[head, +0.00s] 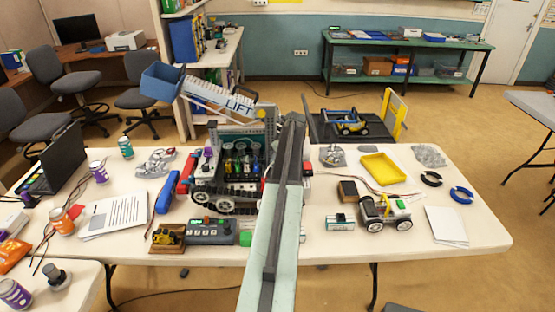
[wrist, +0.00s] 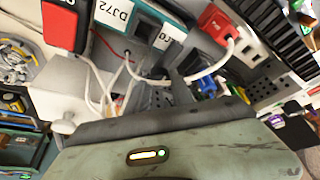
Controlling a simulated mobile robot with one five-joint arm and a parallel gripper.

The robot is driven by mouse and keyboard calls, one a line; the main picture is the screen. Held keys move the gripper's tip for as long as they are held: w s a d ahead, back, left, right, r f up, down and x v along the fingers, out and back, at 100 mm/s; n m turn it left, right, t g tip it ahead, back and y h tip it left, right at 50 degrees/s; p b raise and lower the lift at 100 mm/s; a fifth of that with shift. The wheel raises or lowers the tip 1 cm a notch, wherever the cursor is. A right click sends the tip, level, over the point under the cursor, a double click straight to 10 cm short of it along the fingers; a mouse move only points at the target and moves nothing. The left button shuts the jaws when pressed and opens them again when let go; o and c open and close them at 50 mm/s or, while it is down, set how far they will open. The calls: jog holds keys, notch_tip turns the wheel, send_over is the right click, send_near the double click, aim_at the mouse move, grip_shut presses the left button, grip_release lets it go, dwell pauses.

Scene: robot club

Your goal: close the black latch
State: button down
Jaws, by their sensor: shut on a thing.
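The tracked robot (head: 232,165) stands on the white table, with a tilted arm marked LIFT and a blue bucket. My arm reaches over its right side in the head view. My gripper (wrist: 172,80) shows in the wrist view, close against the machine's wired side, below a teal and white module (wrist: 138,28) marked DJ72. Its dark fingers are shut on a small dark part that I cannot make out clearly. I cannot pick out the black latch for certain in either view; the fingers and my arm hide that spot.
White cables (wrist: 190,77) loop around the fingers. A red plug (wrist: 218,22) and a red and black switch (wrist: 65,22) are close by. On the table, a small wheeled car (head: 384,212), a yellow tray (head: 383,168) and a control box (head: 211,231) stand around the robot.

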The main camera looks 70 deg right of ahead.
jog(key=shift+a+n, duration=0.15)
jog(key=shift+n, duration=0.15)
dwell(0.4)
jog(key=c, duration=1.1)
grip_release()
jog(key=shift+w, duration=0.1)
jog(key=shift+r+p, duration=0.35)
jog(key=p+v, duration=0.6)
jog(key=v, duration=0.1)
jog(key=shift+s, duration=0.25)
